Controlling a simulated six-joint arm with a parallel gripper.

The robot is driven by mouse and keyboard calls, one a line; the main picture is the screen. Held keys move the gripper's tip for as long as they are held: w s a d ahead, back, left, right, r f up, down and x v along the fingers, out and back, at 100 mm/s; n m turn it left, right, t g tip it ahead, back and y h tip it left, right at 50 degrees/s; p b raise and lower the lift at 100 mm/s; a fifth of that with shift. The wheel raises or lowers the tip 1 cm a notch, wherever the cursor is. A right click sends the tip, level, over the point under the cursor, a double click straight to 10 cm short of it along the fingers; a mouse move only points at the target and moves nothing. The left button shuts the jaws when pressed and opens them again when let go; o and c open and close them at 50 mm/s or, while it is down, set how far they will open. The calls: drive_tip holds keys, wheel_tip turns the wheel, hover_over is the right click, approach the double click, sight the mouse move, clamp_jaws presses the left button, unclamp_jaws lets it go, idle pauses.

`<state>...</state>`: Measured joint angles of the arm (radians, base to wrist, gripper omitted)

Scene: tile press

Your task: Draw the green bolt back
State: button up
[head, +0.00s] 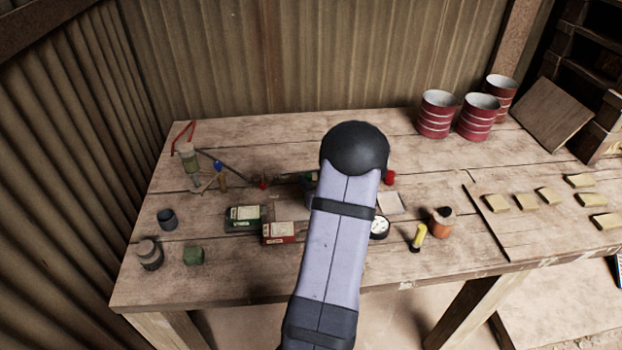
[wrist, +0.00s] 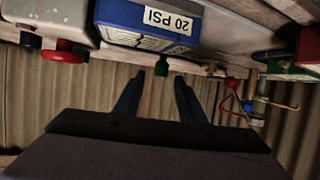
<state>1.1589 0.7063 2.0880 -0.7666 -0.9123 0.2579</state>
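In the wrist view a small green knob (wrist: 161,67), which looks like the end of the green bolt, sticks out from beneath a blue block (wrist: 125,22) labelled "20 PSI". My gripper (wrist: 160,76) is open, one finger on each side of the knob. The fingertips are close to it, with a gap visible on both sides; I see no contact. How far the bolt is drawn cannot be told. In the head view my arm covers the gripper, the bolt and most of the press.
A grey housing (wrist: 45,15) with red (wrist: 64,54) and black (wrist: 29,40) knobs is beside the blue block. Green (head: 243,219) and red (head: 280,233) boxes lie left of my arm. Red-striped cans (head: 436,114) stand at the back; several tiles (head: 525,201) lie right.

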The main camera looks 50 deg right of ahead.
drive_tip(key=shift+b+v, duration=0.4)
drive_tip(key=shift+v, duration=1.95)
drive_tip(key=shift+w+a+r, duration=0.15)
drive_tip(key=shift+w, duration=0.05)
drive_tip(key=w+a+r+n+g+y+p, duration=0.1)
drive_tip(key=w+a+r+g+p, duration=0.2)
drive_tip(key=a, duration=0.4)
drive_tip(key=a+r+n+g+y+p, duration=0.1)
drive_tip(key=a+r+p, duration=0.1)
drive_tip(key=a+p, duration=0.3)
drive_tip(key=w+a+r+n+g+y+p, duration=0.1)
drive_tip(key=w+a+r+g+p, duration=0.15)
drive_tip(key=a, duration=0.55)
drive_tip(key=s+a+r+n+g+y+p, duration=0.2)
drive_tip(key=s+a+r+g+p, duration=0.15)
drive_tip(key=s+a, duration=0.55)
drive_tip(key=s+a+r+n+g+y+p, duration=0.15)
drive_tip(key=s+a+r+p, duration=0.35)
drive_tip(key=a, duration=0.8)
wheel_tip(320, 180, down, 25)
drive_tip(key=b, duration=2.5)
drive_tip(key=shift+s+b, duration=0.2)
drive_tip(key=shift+b, duration=0.15)
drive_tip(key=shift+d+m, duration=0.15)
drive_tip(key=shift+m, duration=0.1)
